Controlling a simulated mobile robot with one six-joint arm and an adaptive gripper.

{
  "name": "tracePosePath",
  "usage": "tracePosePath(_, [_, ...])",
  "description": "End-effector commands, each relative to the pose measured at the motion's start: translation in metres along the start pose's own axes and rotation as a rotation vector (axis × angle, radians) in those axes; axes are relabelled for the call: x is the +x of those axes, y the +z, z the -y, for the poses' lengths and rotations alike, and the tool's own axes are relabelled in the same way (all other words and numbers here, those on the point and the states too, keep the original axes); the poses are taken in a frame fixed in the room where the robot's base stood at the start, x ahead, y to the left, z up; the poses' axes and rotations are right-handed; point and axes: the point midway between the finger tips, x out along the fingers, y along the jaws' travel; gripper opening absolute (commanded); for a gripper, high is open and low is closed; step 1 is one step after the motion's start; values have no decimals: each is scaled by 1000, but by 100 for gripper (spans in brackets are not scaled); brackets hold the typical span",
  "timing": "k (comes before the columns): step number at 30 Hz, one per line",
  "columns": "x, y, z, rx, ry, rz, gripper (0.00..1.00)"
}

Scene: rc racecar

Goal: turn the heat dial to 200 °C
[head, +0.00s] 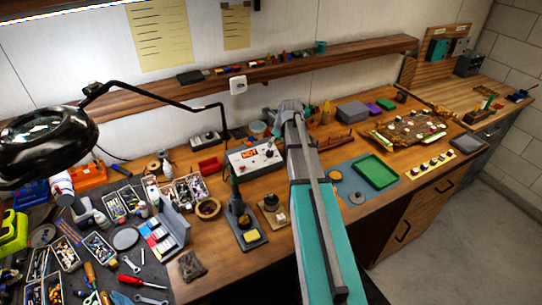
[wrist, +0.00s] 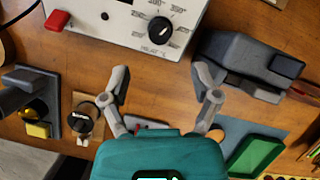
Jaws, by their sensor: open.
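The white control station (head: 254,158) stands on the bench left of my arm, with a red lit display and small knobs on its face. In the wrist view its panel (wrist: 110,22) fills the top, and the black round heat dial (wrist: 160,31) has a pale pointer mark and a printed scale around it. In the head view my arm hides the gripper's fingers.
A red switch (wrist: 57,20) sits on the panel left of the dial. A dark grey device (wrist: 245,65) lies close to the right finger. A soldering stand with a yellow sponge (wrist: 38,130) is at left. A green tray (head: 374,171) lies right of my arm.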

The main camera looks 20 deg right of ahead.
Motion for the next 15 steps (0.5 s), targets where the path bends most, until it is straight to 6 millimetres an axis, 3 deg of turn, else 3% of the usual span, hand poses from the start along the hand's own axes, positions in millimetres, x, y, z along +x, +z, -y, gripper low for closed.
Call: tracePosePath(15, [47, -1, 1, 0, 0, 0, 79])
